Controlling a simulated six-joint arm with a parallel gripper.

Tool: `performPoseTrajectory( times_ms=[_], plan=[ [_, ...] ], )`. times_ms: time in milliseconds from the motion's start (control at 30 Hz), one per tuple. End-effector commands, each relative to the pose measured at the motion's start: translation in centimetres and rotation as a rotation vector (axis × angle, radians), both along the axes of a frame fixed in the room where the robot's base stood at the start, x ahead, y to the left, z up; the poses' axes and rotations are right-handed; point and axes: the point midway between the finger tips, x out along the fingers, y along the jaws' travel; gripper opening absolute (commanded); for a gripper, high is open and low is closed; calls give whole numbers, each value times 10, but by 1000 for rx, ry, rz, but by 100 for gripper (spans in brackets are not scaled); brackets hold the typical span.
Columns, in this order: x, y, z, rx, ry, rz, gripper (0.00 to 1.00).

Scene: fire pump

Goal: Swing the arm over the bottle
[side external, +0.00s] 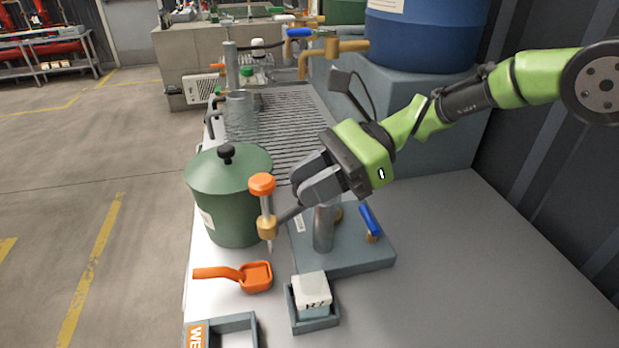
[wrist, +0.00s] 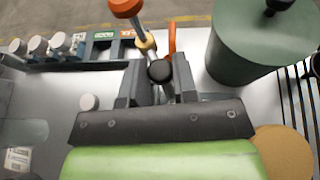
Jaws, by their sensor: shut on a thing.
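A swing arm (side external: 288,213) reaches out from a grey post (side external: 324,230) on a flat base. Its free end carries a brass collar and an upright clear tube with an orange cap (side external: 262,184); the wrist view shows this cap too (wrist: 126,7). My gripper (side external: 304,193) is shut on the arm; in the wrist view a black knob (wrist: 160,71) sits between the fingers. A pale-topped container marked R7 (side external: 311,290), seemingly the bottle, stands in a small grey holder (side external: 316,323). The tube hangs left of and behind it, not above it.
A large green lidded pot (side external: 228,195) stands close behind the tube. An orange scoop (side external: 255,277) lies below the tube. An empty grey tray (side external: 236,320) is at the front edge. A blue-handled valve (side external: 370,222) sits on the base. The right bench is clear.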

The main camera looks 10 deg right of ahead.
Motion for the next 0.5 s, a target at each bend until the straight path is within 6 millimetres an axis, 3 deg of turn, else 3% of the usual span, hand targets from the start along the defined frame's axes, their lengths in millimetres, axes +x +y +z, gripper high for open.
performPoseTrajectory(
  times_ms=[367,400,467,500],
  plan=[
    [0,1,1,2,-1,5,0],
    [0,1,1,2,-1,4,36],
    [0,1,1,2,-1,4,50],
    [0,1,1,2,-1,4,50]
  ],
)
